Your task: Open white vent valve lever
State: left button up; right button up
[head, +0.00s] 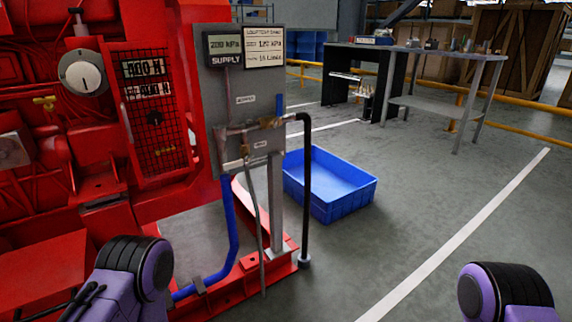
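A grey upright panel (212,90) carries copper pipework and brass valve fittings (268,122). A blue upright piece (280,103), perhaps a lever, stands above the fittings at the panel's right edge. Small white labels (245,99) sit on the panel, too small to read. I cannot clearly make out a white vent lever among the fittings. Another brass fitting (244,151) is lower down, with a grey hose below it. Only purple and black links of my arms show at the bottom left and bottom right. Neither gripper is in view.
A red pumpset (100,205) fills the left side. A SUPPLY gauge (225,47) and a display board (264,46) top the panel. A black pipe (307,190) stands right of it, before a blue crate (345,198). A workbench (430,55) stands behind. The right floor is clear.

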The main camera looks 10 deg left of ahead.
aim_at(234, 164)
jog(key=z, duration=0.75)
jog(key=i, duration=1.1)
jog(key=u, duration=0.65)
